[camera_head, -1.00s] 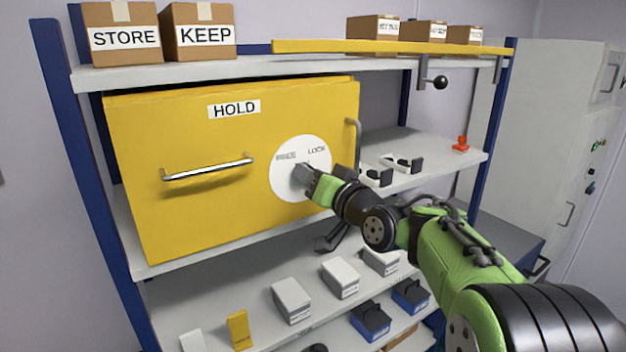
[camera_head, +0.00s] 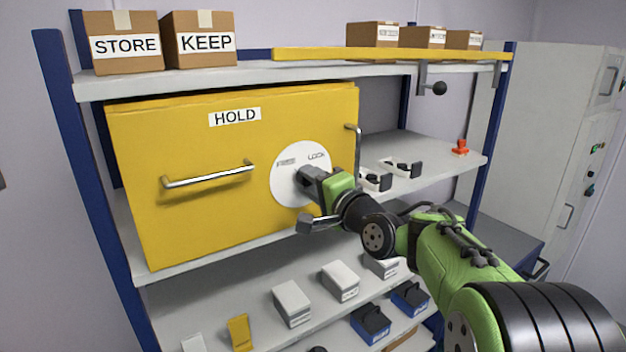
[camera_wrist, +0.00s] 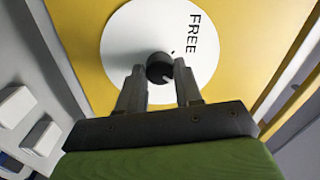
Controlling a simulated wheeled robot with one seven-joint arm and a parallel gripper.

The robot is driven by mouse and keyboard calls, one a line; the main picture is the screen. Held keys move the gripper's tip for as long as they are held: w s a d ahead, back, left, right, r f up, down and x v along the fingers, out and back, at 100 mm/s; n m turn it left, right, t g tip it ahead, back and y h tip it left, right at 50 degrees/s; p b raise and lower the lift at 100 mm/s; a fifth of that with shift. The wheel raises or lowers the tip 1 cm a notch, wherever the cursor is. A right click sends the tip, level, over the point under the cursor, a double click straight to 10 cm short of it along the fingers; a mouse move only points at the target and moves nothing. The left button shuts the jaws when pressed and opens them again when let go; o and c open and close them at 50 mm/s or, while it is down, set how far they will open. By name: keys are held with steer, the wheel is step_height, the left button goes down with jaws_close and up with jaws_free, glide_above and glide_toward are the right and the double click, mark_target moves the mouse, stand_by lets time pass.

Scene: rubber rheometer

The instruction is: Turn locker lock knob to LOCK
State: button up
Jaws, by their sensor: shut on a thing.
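The yellow locker (camera_head: 190,215) marked HOLD stands on the middle shelf with its front closed. A round white dial plate (camera_head: 285,187) on its right side carries a left label too small to read in the head view and LOCK at the upper right. In the wrist view the plate (camera_wrist: 125,40) shows FREE. The dark round lock knob (camera_wrist: 159,68) sits at the plate's middle, with a small mark beside it on the plate. My gripper (camera_wrist: 160,85) has one finger on each side of the knob and is shut on it. In the head view my gripper (camera_head: 308,180) hides the knob.
A metal handle (camera_head: 210,175) crosses the locker's front. A grey upright handle (camera_head: 357,150) is at its right edge. Boxes STORE (camera_head: 125,44) and KEEP (camera_head: 202,42) stand above. Small grey boxes (camera_head: 292,303) and blue bins (camera_head: 371,320) fill the lower shelf.

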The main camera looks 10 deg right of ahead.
steer(key=shift+m, duration=1.1)
steer(key=shift+p, duration=0.3)
steer(key=o, duration=1)
steer(key=shift+o, duration=0.2)
steer(key=b+v, duration=0.4)
steer(key=v, duration=1.1)
steer(key=shift+s, duration=0.35)
steer(key=shift+d, duration=0.15)
